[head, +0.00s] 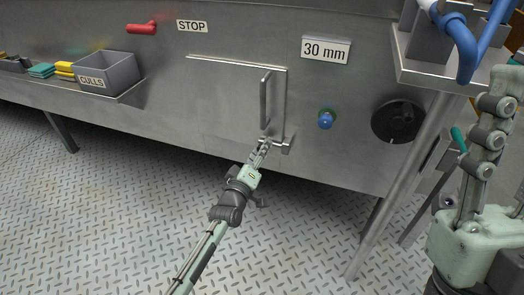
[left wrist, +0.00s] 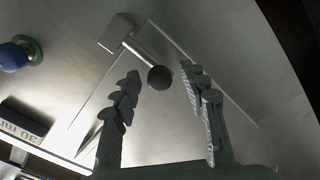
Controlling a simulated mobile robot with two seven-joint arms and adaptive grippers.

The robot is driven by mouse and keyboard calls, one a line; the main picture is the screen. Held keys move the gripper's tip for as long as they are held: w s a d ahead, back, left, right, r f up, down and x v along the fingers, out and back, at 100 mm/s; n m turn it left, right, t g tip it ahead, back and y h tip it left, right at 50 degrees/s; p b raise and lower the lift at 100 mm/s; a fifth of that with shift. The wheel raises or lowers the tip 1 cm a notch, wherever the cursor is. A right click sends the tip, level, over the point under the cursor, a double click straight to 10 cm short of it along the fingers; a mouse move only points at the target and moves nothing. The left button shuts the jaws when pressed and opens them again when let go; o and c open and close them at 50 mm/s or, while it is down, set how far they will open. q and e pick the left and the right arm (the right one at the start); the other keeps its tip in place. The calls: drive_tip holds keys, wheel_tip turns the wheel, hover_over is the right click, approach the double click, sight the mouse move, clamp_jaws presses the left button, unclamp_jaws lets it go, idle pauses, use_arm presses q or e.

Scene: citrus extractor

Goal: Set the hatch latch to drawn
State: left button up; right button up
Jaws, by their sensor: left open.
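The hatch (head: 225,100) is a flat panel in the machine's steel front, with an upright bar handle (head: 264,100). The hatch latch (head: 286,146) is at its lower right corner. In the left wrist view the latch shows as a pale block (left wrist: 116,33) with a short rod ending in a dark round knob (left wrist: 160,78). My left gripper (head: 265,143) is at the latch, open. Its fingers (left wrist: 163,95) stand on either side of the knob in its wrist view, with a gap on both sides. My right gripper (head: 480,165) is only partly seen at the right edge.
A blue knob (head: 325,119) and a black dial (head: 397,121) sit right of the hatch. A 30 mm sign (head: 326,50) is above them. A red handle (head: 142,28) and a CULLS bin (head: 107,73) are at left. A table leg (head: 400,185) stands at right. Floor in front is clear.

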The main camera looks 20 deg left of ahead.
use_arm(q)
drive_tip(key=shift+w, duration=0.65)
clamp_jaws()
